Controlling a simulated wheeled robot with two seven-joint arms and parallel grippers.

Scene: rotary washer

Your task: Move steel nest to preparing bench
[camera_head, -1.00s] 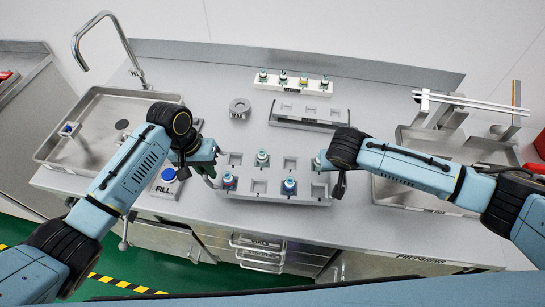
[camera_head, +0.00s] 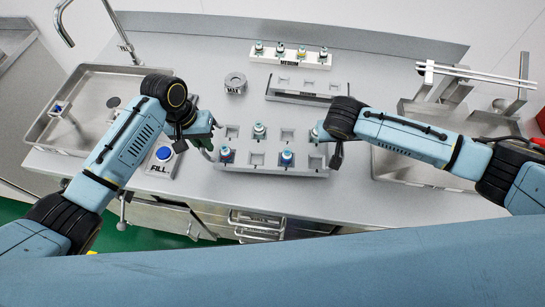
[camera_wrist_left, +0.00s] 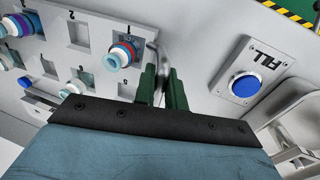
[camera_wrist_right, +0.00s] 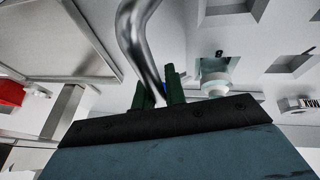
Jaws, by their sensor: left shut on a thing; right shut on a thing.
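The steel nest (camera_head: 272,171) is a grey block with square sockets, standing at the middle front of the steel bench top. Several capped vials, such as one with a blue band (camera_head: 287,157), stand in its sockets. My left gripper (camera_head: 209,145) is at the nest's left end; in the left wrist view its green fingers (camera_wrist_left: 163,80) are shut on the bent metal handle. My right gripper (camera_head: 322,136) is at the right end; in the right wrist view its fingers (camera_wrist_right: 160,92) are shut on the other curved handle. The right fingertips are partly hidden in the head view.
Behind the nest stand an empty grey rack (camera_head: 305,97), a white MEDIUM rack (camera_head: 291,60) with bottles, and a round WAX piece (camera_head: 235,82). A blue FILL button (camera_head: 164,153) and sink (camera_head: 85,110) are left. A right basin (camera_head: 400,172) lies under my right arm.

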